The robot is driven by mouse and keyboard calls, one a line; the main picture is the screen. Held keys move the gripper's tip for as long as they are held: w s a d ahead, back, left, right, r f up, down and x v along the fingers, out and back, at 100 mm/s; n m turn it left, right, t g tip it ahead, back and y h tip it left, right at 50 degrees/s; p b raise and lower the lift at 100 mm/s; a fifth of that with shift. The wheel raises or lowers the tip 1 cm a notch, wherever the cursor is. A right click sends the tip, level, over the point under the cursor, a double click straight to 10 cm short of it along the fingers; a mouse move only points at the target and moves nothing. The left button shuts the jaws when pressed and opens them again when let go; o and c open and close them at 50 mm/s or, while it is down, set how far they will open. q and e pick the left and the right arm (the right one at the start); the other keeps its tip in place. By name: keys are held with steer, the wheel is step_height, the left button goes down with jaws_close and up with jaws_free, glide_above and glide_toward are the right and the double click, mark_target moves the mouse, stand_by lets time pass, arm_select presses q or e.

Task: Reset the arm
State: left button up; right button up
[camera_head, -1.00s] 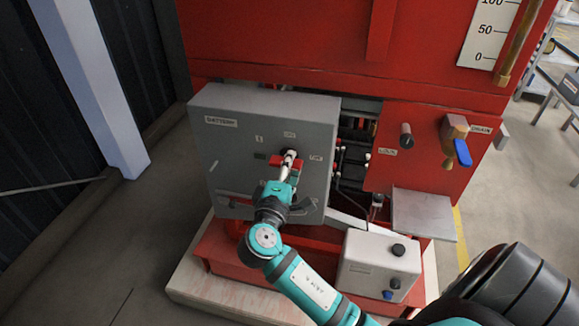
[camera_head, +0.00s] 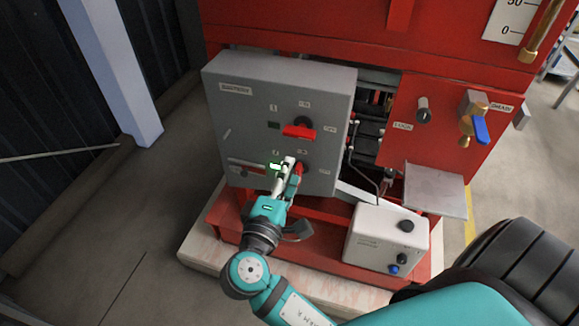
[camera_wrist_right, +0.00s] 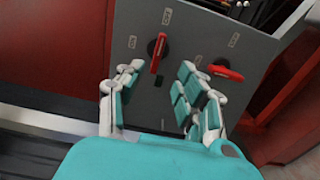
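A grey control box (camera_head: 225,130) carries two red rotary handles. The upper handle (camera_head: 299,131) lies level and is clear of the gripper. The lower handle (camera_head: 300,168) stands roughly upright, partly hidden by my right gripper (camera_head: 287,168). In the wrist view my right gripper (camera_wrist_right: 160,82) is open, with a gap between its teal-padded fingers and nothing gripped. There the upper handle (camera_wrist_right: 157,52) shows beyond the gap, and the lower handle (camera_wrist_right: 227,72) shows outside the right-hand finger. Contact with the lower handle cannot be told. My left gripper is not in view.
A white box with knobs (camera_head: 387,240) stands to the lower right. A red panel (camera_head: 440,130) with a blue-handled drain valve (camera_head: 481,130) is at right. Open floor (camera_head: 120,220) lies to the left.

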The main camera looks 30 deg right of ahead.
stand_by(0.4)
steer(key=w+a+f+n+g+y, duration=0.15)
steer(key=f+y, duration=0.25)
steer(key=f, duration=0.9)
steer(key=w+a+f+n+y, duration=0.1)
steer(key=a+f+n+y, duration=0.25)
steer(key=f, duration=1.05)
steer(key=s+f+m+g+y, duration=0.1)
steer(key=s+f, duration=0.2)
steer(key=f, duration=0.3)
steer(key=s+f+g+y, duration=0.1)
steer(key=s+f+g, duration=0.15)
steer(key=f, duration=0.35)
steer(key=s+f+m+g+y, duration=0.3)
steer(key=s+f, duration=1.1)
steer(key=s+d+f+m+g, duration=0.1)
steer(key=s+d+f+m, duration=0.1)
steer(key=s, duration=0.7)
steer(key=s+d+f+m+g+y, duration=0.1)
steer(key=s+d+f+m, duration=0.2)
steer(key=s+f, duration=0.3)
steer(key=s+m, duration=0.1)
steer(key=s, duration=0.2)
steer(key=shift+d+m+g, duration=0.15)
steer(key=shift+m+g, duration=0.15)
